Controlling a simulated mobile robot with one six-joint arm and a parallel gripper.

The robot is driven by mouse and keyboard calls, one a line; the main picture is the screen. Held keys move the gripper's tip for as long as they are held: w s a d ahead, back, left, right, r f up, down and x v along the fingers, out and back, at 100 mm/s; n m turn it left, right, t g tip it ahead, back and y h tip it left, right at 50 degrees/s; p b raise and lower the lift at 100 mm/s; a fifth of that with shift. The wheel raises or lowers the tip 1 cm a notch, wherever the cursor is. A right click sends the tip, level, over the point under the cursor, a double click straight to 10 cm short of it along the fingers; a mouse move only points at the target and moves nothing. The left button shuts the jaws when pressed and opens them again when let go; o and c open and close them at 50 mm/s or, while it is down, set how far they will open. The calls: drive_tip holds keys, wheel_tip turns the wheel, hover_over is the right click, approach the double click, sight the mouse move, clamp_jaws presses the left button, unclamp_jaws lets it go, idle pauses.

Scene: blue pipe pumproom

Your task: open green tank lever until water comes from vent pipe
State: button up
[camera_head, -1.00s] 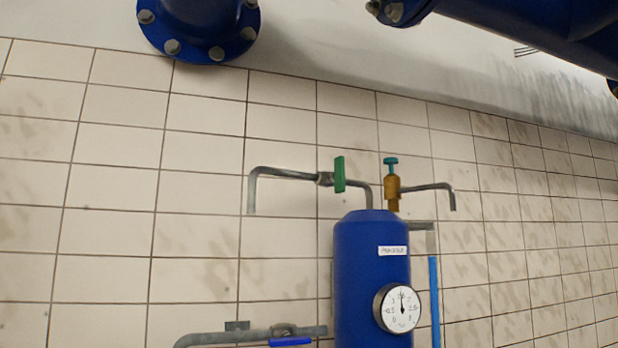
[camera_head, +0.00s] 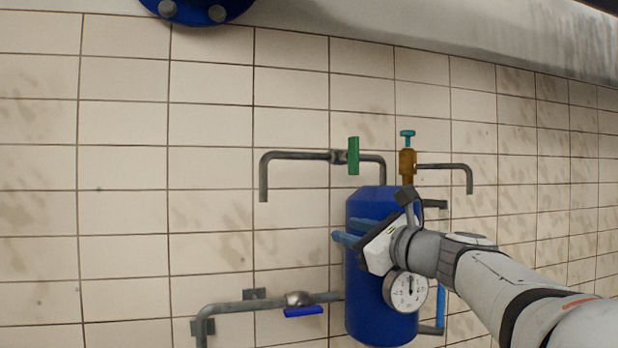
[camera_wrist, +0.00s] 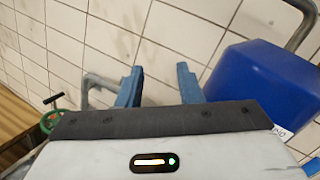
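The green tank lever (camera_head: 353,156) stands upright, across the grey pipe above the blue tank (camera_head: 378,320). The vent pipe (camera_head: 263,185) runs left from the lever and bends down to an end; no water shows there. My gripper (camera_head: 346,230) is in front of the tank's upper part, below the lever and apart from it. Its two blue fingers point left. In the wrist view my gripper (camera_wrist: 160,85) is open, with only tiled wall between the fingers. The blue tank (camera_wrist: 262,85) is to the right of them there.
A brass valve with a teal handle (camera_head: 407,134) stands right of the lever. A pressure gauge (camera_head: 408,291) is on the tank, close to my arm. A lower pipe with a blue lever (camera_head: 303,311) runs left.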

sight(358, 147)
drive_tip(key=w+d+r+m+t+p, duration=0.1)
drive_tip(key=d+r+m+t, duration=0.15)
drive_tip(key=r, duration=0.35)
drive_tip(key=d+r+m+t+p, duration=0.1)
drive_tip(key=d+r+m+t, duration=0.2)
drive_tip(key=r, duration=0.4)
drive_tip(key=shift+m+g, duration=0.35)
drive_tip(key=p+x, duration=0.3)
drive_tip(key=x, duration=0.4)
drive_tip(key=shift+w+a, duration=0.25)
drive_tip(key=shift+w, duration=0.2)
drive_tip(key=shift+c, duration=0.2)
clamp_jaws()
drive_tip(key=shift+a, duration=0.1)
